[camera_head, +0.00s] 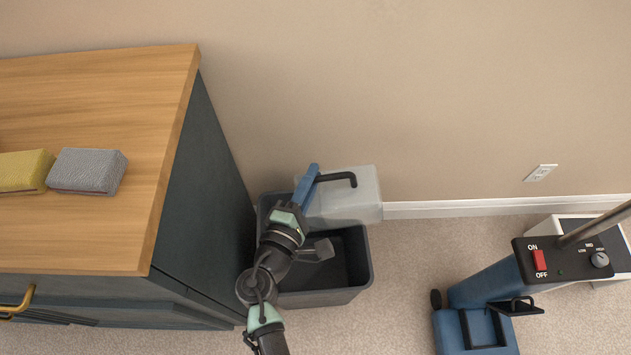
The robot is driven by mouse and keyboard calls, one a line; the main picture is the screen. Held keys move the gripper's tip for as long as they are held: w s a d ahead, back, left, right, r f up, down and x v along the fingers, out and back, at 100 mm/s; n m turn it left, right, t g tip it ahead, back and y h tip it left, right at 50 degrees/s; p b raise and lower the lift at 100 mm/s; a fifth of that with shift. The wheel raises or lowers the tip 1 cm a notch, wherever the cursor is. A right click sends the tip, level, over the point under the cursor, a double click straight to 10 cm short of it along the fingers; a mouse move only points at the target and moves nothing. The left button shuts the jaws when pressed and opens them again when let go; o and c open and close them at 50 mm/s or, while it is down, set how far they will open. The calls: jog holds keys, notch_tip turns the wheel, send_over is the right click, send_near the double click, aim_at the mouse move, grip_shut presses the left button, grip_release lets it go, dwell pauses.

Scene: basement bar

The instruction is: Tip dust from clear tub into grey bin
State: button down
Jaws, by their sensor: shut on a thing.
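The clear tub (350,193) is a translucent box with a blue and black handle (339,178), held over the back part of the grey bin. My gripper (304,196) is shut on the tub at its handle side, coming in from below left. The grey bin (364,262) stands on the carpet beside the cabinet, open at the top. Its inside looks dark and empty where it shows; my arm and the tub hide part of it. I cannot make out dust in the tub or tell exactly how far it is tilted.
A dark cabinet with a wooden top (110,110) stands close left of the bin, with a yellow sponge (24,171) and a grey sponge (88,171) on it. The wall is just behind. A blue vacuum machine (490,290) stands at right; carpet between is clear.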

jog(key=f+n+b, duration=0.1)
jog(key=b, duration=0.1)
jog(key=a+f+n+t+b, duration=0.1)
jog(key=shift+f+b, duration=0.25)
jog(key=shift+b, duration=0.15)
jog(key=shift+a+f+n+t+h+b, duration=0.3)
jog(key=shift+f+n+t+b, duration=0.1)
jog(key=shift+n+b, duration=0.55)
jog(key=shift+r+m, duration=0.15)
jog(key=shift+m, duration=0.1)
